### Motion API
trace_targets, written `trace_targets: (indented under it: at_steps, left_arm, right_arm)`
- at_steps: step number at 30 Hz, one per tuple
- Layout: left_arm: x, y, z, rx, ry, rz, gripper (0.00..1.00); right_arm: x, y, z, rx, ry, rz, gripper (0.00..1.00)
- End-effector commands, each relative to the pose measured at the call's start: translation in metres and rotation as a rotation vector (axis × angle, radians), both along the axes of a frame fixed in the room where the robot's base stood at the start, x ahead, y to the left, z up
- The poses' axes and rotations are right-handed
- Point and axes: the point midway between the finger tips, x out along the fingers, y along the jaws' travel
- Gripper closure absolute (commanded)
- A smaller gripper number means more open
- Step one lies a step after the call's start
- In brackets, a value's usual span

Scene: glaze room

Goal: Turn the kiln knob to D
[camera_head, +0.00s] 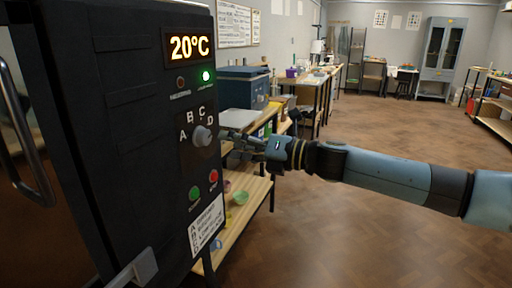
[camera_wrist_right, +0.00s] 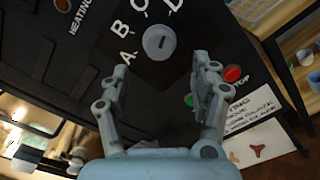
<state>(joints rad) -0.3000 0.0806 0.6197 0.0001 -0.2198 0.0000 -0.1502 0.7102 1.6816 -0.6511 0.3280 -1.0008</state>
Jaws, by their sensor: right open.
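The kiln (camera_head: 130,120) is a dark cabinet at the left of the head view. Its round grey knob (camera_head: 202,137) is on the front panel, with the letters A, B, C and D arched above it. The knob (camera_wrist_right: 159,43) also shows in the wrist view with a short dark mark; I cannot tell which letter it points to. My right gripper (camera_head: 236,139) is just right of the knob in the head view. In the wrist view my right gripper (camera_wrist_right: 161,67) is open and empty, its fingers apart below the knob, not on it. My left gripper is not in view.
The display (camera_head: 189,46) reads 20°C, with a lit green lamp (camera_head: 206,76) below it. A green button (camera_head: 195,193) and a red stop button (camera_head: 213,176) are under the knob. A wooden shelf (camera_head: 252,199) with bowls stands beside the kiln. The floor at right is clear.

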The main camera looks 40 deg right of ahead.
Motion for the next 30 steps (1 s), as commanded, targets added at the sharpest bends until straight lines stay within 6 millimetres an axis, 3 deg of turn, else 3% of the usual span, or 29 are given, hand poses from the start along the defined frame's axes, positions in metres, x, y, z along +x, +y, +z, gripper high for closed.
trace_targets:
  at_steps: [13, 30]
  left_arm:
    - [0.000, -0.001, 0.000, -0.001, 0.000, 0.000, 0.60]
    - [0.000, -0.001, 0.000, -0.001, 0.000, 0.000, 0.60]
  right_arm:
    - [-0.044, -0.018, -0.001, 0.000, 0.004, 0.004, 0.37]
    - [-0.053, -0.022, 0.000, 0.001, 0.000, -0.001, 0.37]
